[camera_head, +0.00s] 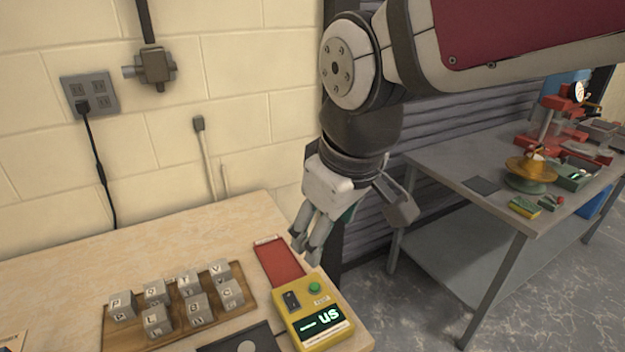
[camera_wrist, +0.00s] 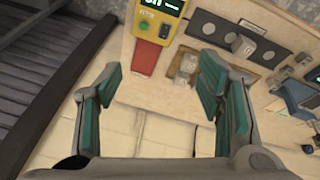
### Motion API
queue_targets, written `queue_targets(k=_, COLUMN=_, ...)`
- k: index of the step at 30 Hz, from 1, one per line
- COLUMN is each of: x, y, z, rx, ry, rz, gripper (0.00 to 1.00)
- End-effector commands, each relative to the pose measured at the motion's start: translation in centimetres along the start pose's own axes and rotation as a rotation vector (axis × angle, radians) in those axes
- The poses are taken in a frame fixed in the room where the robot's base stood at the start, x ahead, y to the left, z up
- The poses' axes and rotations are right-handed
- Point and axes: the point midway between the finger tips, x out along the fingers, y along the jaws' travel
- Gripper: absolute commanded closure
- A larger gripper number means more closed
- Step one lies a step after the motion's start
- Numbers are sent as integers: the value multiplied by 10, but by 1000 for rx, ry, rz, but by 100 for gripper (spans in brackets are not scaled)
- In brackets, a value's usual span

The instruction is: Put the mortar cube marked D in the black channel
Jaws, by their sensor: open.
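Several grey mortar cubes (camera_head: 189,283) with dark letters stand in two rows on a wooden board on the bench. A flat black piece (camera_head: 222,343) with a pale round spot, cut off by the bottom edge, may be the black channel. It also shows in the wrist view (camera_wrist: 208,25). My gripper (camera_head: 309,252) is open and empty above the bench's back right, right of the cubes. In the wrist view my gripper (camera_wrist: 160,88) has its teal pads wide apart; its right finger hides some cubes.
A red tray (camera_head: 279,262) lies below my gripper. A yellow device (camera_head: 313,312) with a green button and a lit display stands in front of it. The wooden board (camera_head: 247,297) is left of both. A grey metal table (camera_head: 450,178) with equipment stands at right.

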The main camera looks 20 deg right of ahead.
Motion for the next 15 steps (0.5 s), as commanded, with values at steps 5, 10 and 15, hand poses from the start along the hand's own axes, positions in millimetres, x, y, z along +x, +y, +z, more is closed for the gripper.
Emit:
queue_targets(k=5, x=-31, y=20, z=56, rx=307, ry=74, rz=50, gripper=39)
queue_targets(k=10, x=-42, y=24, z=87, rx=488, ry=119, rz=70, gripper=39)
queue_targets(k=15, x=-45, y=23, z=98, rx=548, ry=133, rz=75, gripper=39)
